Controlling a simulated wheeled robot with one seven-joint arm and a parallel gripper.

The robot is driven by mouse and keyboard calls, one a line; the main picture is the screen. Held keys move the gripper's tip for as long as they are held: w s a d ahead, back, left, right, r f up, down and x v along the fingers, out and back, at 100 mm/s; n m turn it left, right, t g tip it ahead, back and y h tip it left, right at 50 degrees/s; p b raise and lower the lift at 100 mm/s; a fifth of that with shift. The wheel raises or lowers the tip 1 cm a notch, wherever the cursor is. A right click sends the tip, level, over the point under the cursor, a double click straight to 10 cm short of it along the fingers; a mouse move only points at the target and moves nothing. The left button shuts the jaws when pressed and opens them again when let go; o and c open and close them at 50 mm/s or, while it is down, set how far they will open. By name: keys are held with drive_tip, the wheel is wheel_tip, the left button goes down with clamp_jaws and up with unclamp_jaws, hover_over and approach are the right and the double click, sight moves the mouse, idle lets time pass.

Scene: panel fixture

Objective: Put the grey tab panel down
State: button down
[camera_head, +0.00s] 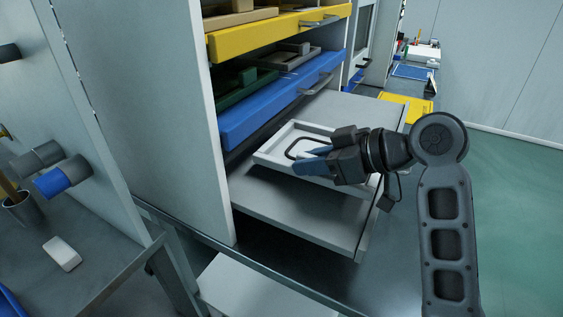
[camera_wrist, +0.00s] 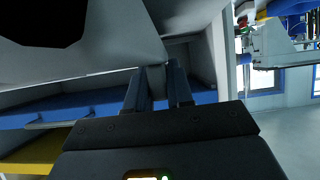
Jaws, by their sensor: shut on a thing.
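The grey tab panel (camera_head: 275,147) is a pale tray-like plate with a raised rim and a black loop outline on it. It is over the pulled-out grey shelf (camera_head: 305,208); I cannot tell whether it touches the shelf. My gripper (camera_head: 312,162) reaches in from the right, its blue-looking fingers across the panel. In the wrist view my gripper (camera_wrist: 158,88) is shut on a narrow grey tab, and the panel's pale surface (camera_wrist: 110,45) fills the upper left. My gripper hides part of the panel's right side.
Above the shelf are a blue drawer (camera_head: 270,112) and a yellow drawer (camera_head: 255,38), both holding panels. A grey cabinet side wall (camera_head: 185,120) stands close on the left. The shelf's front part is bare. A bench with a white block (camera_head: 62,253) is at far left.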

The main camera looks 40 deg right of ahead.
sight(279, 167)
drive_tip(key=w, duration=0.2)
drive_tip(key=w+a, duration=0.1)
drive_tip(key=w, duration=0.1)
drive_tip(key=w+a, duration=0.1)
drive_tip(key=w, duration=0.1)
drive_tip(key=shift+p, duration=0.3)
drive_tip(key=shift+f, duration=1.7)
drive_tip(key=shift+f, duration=0.15)
drive_tip(key=c, duration=1)
unclamp_jaws()
drive_tip(key=v, duration=1.2)
drive_tip(key=shift+s, duration=0.1)
